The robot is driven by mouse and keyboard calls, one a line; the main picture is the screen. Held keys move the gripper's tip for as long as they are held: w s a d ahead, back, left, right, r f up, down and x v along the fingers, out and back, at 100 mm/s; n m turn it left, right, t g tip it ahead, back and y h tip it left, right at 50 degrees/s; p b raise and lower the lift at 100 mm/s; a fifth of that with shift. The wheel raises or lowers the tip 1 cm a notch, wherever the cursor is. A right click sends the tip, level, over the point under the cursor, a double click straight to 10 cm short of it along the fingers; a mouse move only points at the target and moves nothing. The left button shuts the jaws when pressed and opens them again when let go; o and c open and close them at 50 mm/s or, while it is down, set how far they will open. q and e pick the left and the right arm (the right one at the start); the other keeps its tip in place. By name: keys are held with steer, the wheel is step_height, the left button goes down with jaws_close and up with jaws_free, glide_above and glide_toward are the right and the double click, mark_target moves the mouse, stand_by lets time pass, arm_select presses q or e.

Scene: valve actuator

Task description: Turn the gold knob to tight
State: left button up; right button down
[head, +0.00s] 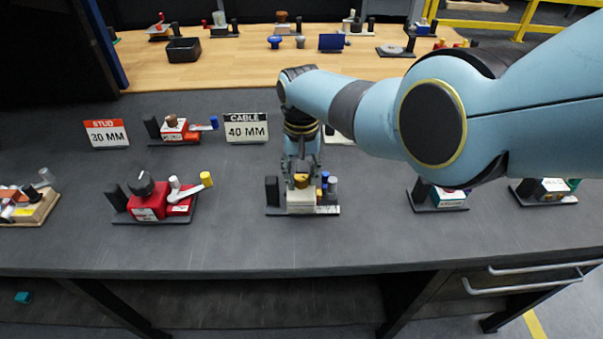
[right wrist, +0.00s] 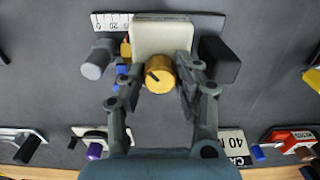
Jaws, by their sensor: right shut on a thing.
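The gold knob (head: 301,180) sits on a cream valve block (head: 300,199) on a dark base plate in the middle of the dark bench. In the right wrist view the gold knob (right wrist: 159,74) has a dark pointer mark on its face. My right gripper (head: 301,171) reaches down from above, with its fingers on either side of the knob and shut on it. The fingers also show in the right wrist view (right wrist: 160,80). The mark for tight cannot be made out. My left gripper is not in view.
A black post (head: 272,190) stands left of the block; blue and grey knobs (head: 332,187) stand close on its right. A red valve unit (head: 148,200) is to the left. A "CABLE 40 MM" sign (head: 246,128) stands behind. The bench front is clear.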

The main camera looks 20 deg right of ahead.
mark_target(301, 176)
steer(key=shift+m, duration=1)
steer(key=c, duration=0.9)
jaws_free()
steer(key=shift+c, duration=0.2)
step_height(301, 176, up, 12)
